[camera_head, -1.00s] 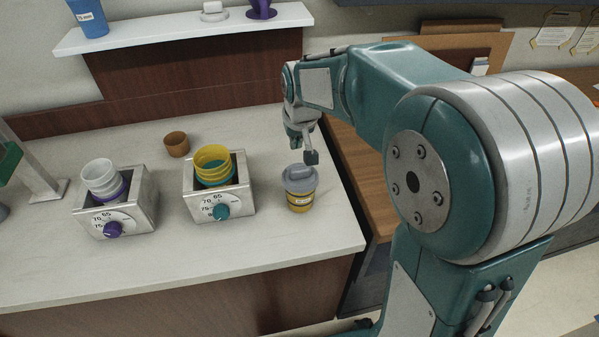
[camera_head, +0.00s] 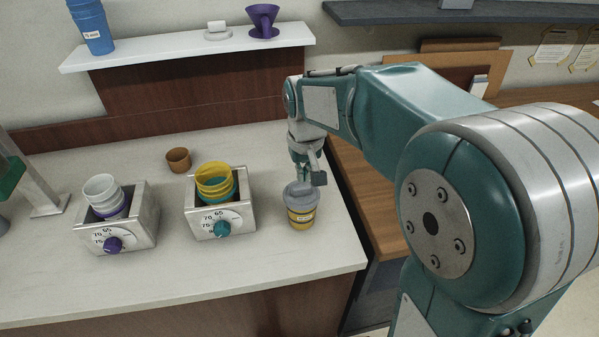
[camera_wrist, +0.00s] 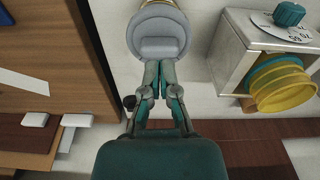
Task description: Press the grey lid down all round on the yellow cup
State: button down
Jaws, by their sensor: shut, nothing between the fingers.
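The yellow cup (camera_head: 302,218) stands upright on the light counter, to the right of the two metal boxes. The grey lid (camera_head: 300,194) sits on top of it, with a raised block on its upper face. In the wrist view the lid (camera_wrist: 160,24) covers most of the cup, and a thin yellowish edge shows at its left. My gripper (camera_wrist: 160,66) is shut and empty, with its fingertips at the near edge of the lid. In the head view my gripper (camera_head: 310,183) is just above or at the lid's back right; I cannot tell whether it touches.
A metal dial box (camera_head: 241,223) holding stacked yellow and teal cups (camera_head: 214,180) stands left of the cup. Another box (camera_head: 148,226) holds white and purple cups (camera_head: 103,194). A brown cup (camera_head: 178,160) stands behind. The counter's right edge is close to the yellow cup.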

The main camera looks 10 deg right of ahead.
aim_at(305, 206)
jog(key=shift+s+r+g, duration=0.1)
jog(key=shift+s+g, duration=0.4)
jog(key=shift+s, duration=0.45)
jog(key=shift+f, duration=2.85)
jog(key=shift+f, duration=0.6)
jog(key=shift+r, duration=3)
